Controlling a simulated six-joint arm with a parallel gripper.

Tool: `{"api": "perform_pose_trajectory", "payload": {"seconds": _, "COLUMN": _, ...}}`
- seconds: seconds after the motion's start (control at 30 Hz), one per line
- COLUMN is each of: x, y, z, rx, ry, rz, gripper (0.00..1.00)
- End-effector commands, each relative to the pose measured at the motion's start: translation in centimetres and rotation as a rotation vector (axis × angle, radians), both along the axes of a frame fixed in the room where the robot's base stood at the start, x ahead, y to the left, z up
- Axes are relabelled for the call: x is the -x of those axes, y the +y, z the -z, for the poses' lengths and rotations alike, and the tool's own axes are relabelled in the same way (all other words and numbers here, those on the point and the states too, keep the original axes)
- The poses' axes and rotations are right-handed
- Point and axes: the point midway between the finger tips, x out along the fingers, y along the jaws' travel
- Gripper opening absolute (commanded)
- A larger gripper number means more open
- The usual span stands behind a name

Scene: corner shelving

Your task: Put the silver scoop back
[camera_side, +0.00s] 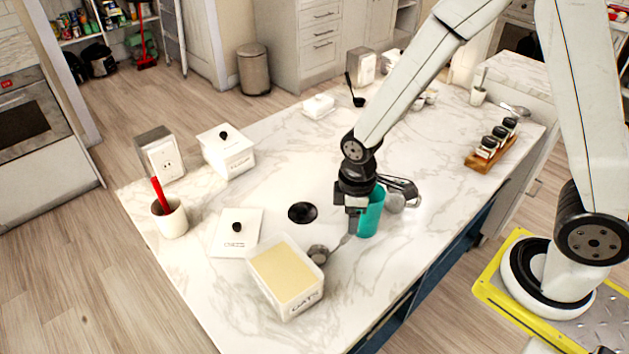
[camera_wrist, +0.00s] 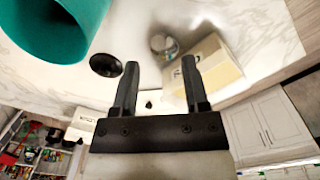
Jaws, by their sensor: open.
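The silver scoop (camera_side: 318,254) lies on the marble counter against the right side of the open oats canister (camera_side: 287,277). Its handle points up and right towards my gripper (camera_side: 353,225). In the wrist view the scoop's bowl (camera_wrist: 163,45) is blurred, beside the canister (camera_wrist: 212,72). My gripper's jaws (camera_wrist: 161,85) are open, with nothing seen held. It points down just left of a teal cup (camera_side: 371,212), which fills the top left of the wrist view (camera_wrist: 50,25). I cannot tell whether the cup and fingers touch. Metal utensils (camera_side: 402,188) show just right of the cup.
A white lid (camera_side: 237,235) lies left of the canister, and a black disc (camera_side: 302,212) lies behind it. A cup with a red handle (camera_side: 170,220), a flour canister (camera_side: 228,155) and a spice rack (camera_side: 492,146) stand farther off.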

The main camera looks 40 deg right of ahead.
Motion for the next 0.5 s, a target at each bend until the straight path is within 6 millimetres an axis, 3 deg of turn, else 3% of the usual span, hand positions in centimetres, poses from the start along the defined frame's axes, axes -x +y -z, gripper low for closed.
{"api": "perform_pose_trajectory", "payload": {"seconds": 0.5, "x": 0.0, "y": 0.0, "z": -6.4, "rx": -0.001, "ry": -0.004, "rz": 0.000, "gripper": 0.58}}
